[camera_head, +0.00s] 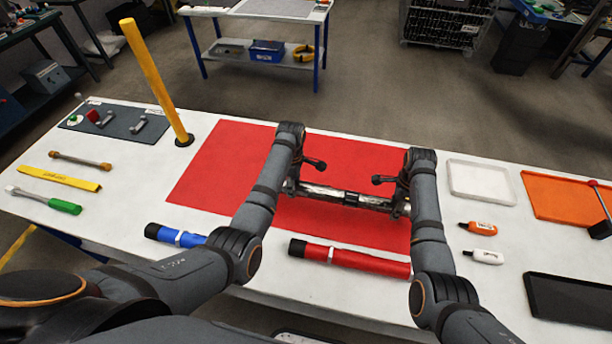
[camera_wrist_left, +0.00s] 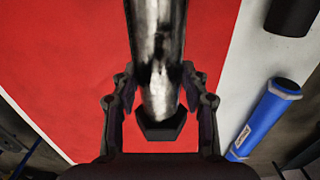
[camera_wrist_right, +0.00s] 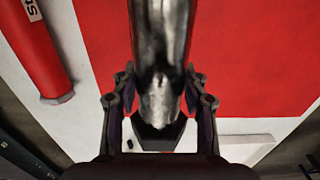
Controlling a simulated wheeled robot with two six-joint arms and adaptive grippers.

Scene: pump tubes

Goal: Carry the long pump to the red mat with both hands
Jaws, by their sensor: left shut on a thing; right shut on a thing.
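The long pump (camera_head: 330,191), a worn silver-grey metal tube with dark ends, lies crosswise over the red mat (camera_head: 225,165). My left gripper (camera_head: 291,186) is shut on the pump near its left end; the left wrist view shows the tube (camera_wrist_left: 158,50) between the fingers. My right gripper (camera_head: 402,206) is shut on the pump near its right end; the right wrist view shows the tube (camera_wrist_right: 160,50) between the fingers. Red mat shows beneath the tube in both wrist views. I cannot tell whether the pump touches the mat. My arms hide parts of the mat.
A red tube (camera_head: 350,258) and a blue tube (camera_head: 176,236) lie at the table's near side. A yellow pole (camera_head: 155,80) stands upright left of the mat. A white tray (camera_head: 482,181), orange tray (camera_head: 565,197) and two small bottles lie to the right.

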